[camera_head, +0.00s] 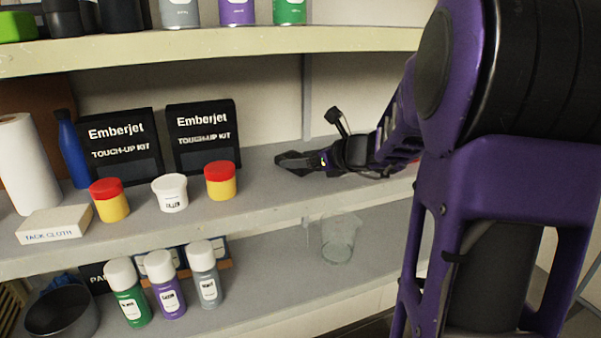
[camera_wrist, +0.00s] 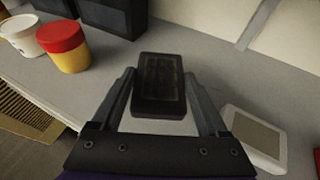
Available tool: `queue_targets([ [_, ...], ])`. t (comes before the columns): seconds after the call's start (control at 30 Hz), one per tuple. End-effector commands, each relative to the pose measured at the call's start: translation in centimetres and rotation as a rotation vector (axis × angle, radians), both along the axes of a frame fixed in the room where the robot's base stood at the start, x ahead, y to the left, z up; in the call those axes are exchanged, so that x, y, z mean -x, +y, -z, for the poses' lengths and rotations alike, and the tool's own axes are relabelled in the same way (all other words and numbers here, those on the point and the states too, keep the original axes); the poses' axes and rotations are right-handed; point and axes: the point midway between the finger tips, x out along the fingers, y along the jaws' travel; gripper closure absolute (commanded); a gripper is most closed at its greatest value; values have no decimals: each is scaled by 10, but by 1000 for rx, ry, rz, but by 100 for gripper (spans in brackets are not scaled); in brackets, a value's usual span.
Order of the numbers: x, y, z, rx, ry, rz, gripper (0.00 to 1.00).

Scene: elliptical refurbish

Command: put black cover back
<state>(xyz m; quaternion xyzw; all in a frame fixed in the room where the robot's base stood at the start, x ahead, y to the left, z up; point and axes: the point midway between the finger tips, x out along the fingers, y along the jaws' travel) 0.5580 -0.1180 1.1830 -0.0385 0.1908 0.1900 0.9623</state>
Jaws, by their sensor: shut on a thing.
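My gripper (camera_wrist: 160,98) is shut on a black rectangular piece, which looks like the black cover (camera_wrist: 159,78), with one finger along each side of it. In the wrist view the cover's face has a darker, textured inset panel. The head view shows my gripper (camera_head: 308,160) from the side over the middle shelf, right of the touch-up kits; the cover is hard to make out there. I cannot tell whether the cover touches the shelf. Where the cover belongs is not clear in either view.
A white box with a grey-brown panel (camera_wrist: 258,138) lies right of my gripper. Left on the middle shelf (camera_head: 262,180) stand a red-lidded yellow pot (camera_head: 220,182), a white pot (camera_head: 170,194) and black touch-up kits (camera_head: 203,137). A clear cup (camera_head: 340,240) stands on the lower shelf.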

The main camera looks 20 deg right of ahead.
Motion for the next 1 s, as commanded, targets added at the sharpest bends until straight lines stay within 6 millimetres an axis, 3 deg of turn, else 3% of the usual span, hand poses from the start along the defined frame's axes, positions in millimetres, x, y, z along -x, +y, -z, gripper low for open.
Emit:
queue_targets([
  [0.2,0,-1,30,-3,2,2,100],
  [0.6,0,0,37,-1,0,1,100],
  [0.63,0,0,37,0,1,1,21],
  [0.77,0,0,36,0,1,1,0],
  [1.0,0,0,35,0,1,0,0],
])
